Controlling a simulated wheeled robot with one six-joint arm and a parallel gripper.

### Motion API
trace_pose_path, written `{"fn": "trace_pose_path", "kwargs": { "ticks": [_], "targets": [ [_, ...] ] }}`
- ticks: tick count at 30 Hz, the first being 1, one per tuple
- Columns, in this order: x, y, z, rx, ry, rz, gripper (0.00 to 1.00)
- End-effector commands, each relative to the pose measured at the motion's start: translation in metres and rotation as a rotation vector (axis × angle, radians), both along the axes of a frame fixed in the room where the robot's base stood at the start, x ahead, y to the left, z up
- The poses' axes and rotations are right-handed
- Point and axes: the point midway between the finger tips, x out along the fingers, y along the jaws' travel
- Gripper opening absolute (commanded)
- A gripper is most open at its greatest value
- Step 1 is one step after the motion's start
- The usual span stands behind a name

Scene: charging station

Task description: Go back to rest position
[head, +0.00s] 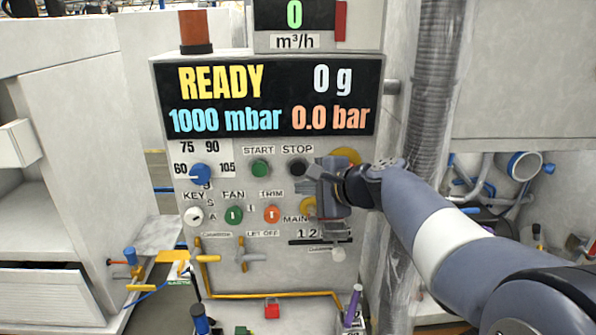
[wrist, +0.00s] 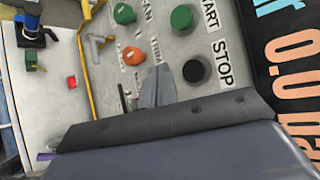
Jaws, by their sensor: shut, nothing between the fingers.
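My gripper (head: 318,185) is in front of the control panel (head: 278,165), right of the TRIM knob and just below the STOP button. My arm reaches in from the lower right. In the wrist view the gripper's fingers (wrist: 158,88) are together with nothing between them. They point at the panel between the orange TRIM knob (wrist: 134,55) and the black STOP button (wrist: 194,70). I cannot tell whether they touch the panel. The gripper hides part of the yellow and red main switch (head: 308,207) and part of the yellow disc (head: 346,157) beside STOP.
A display (head: 268,97) reads READY above the buttons. A green START button (head: 260,168) and blue dial (head: 200,174) are to the left. A ribbed hose (head: 432,75) runs down on the right. A white cabinet (head: 75,130) stands left. Yellow pipes (head: 205,270) run along the panel's lower part.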

Motion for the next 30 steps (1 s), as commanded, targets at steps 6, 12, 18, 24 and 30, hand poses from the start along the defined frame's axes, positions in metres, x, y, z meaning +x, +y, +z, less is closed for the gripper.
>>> {"fn": "trace_pose_path", "kwargs": {
  "ticks": [6,12,18,24,30],
  "targets": [
    [0.000,0.000,0.000,0.000,0.000,0.000,0.00],
    [0.000,0.000,0.000,0.000,0.000,0.000,0.00],
    [0.007,0.000,0.001,0.000,0.001,0.000,0.00],
    [0.021,0.000,0.005,0.002,0.003,0.000,0.00],
    [-0.002,0.000,-0.001,0.000,-0.002,0.000,0.00]
  ]
}}
